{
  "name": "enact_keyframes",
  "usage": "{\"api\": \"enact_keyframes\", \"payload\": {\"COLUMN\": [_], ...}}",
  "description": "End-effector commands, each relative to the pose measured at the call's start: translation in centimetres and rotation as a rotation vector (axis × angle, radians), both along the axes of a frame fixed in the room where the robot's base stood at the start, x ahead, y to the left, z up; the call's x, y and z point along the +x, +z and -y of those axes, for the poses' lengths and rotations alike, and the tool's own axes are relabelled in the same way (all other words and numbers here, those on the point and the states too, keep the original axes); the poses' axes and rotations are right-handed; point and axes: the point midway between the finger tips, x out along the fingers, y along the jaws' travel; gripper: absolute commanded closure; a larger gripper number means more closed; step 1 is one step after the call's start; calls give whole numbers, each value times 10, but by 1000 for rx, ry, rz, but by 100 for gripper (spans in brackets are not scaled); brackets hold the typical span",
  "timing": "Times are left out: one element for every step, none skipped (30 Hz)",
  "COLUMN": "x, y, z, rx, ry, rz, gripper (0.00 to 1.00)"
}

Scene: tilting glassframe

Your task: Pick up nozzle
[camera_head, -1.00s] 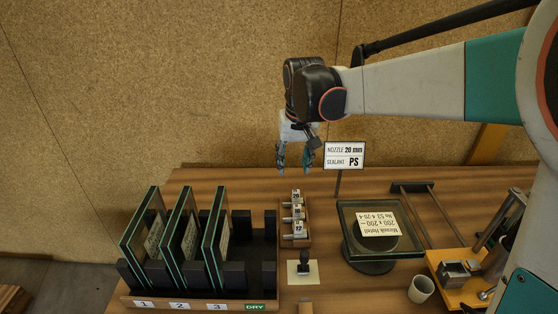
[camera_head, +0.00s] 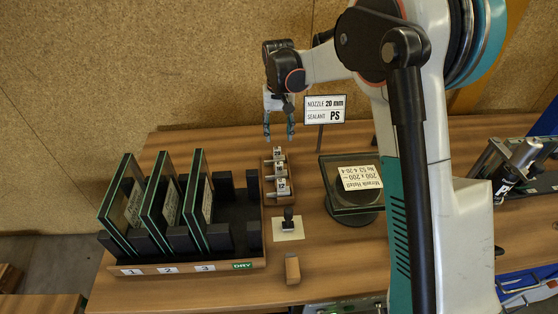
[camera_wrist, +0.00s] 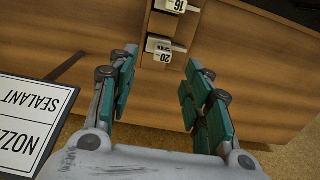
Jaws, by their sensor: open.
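Several small nozzles stand in a narrow wooden rack (camera_head: 267,197) on the table, each with a white number tag. The nozzle tagged 20 (camera_head: 278,153) is at the far end, the one tagged 16 (camera_head: 280,168) in the middle, the one tagged 12 (camera_head: 283,188) nearest. My gripper (camera_head: 279,136) points down, open and empty, above the far end of the rack. In the wrist view, the 20 nozzle (camera_wrist: 160,47) shows beyond and between the open fingers (camera_wrist: 162,64), apart from them. The 16 nozzle (camera_wrist: 176,5) is cut by the top edge.
A sign (camera_head: 324,109) reading nozzle 20 mm, sealant PS stands close right of my gripper; it also shows in the wrist view (camera_wrist: 32,125). Glass frames (camera_head: 160,205) stand in a black rack at left. A glass pane on a round stand (camera_head: 368,218) is at right.

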Motion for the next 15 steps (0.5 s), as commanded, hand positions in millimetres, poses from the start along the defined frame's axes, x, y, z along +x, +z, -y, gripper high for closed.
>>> {"api": "enact_keyframes", "payload": {"x": [0, 0, 0, 0, 0, 0, 0, 0, 0, 0, 0, 0, 0, 1, 1], "y": [-12, -17, -22, -26, -30, -33, -35, -36, -37, -38, -39, -41, -43, -46, -51], "z": [0, 0, 0, 0, 0, 0, 0, 0, 0, 0, 0, 0, -1, -1, -2], "rx": [0, 0, 0, 0, 0, 0, 0, 0, 0, 0, 0, 0, 0, 0, 0], "ry": [0, 0, 0, 0, 0, 0, 0, 0, 0, 0, 0, 0, 0, 0, 0], "rz": [0, 0, 0, 0, 0, 0, 0, 0, 0, 0, 0, 0, 0, 0, 0], "gripper": [55, 55, 55, 55, 55, 55, 55, 55, 55, 55, 55, 55, 55, 55, 55]}}
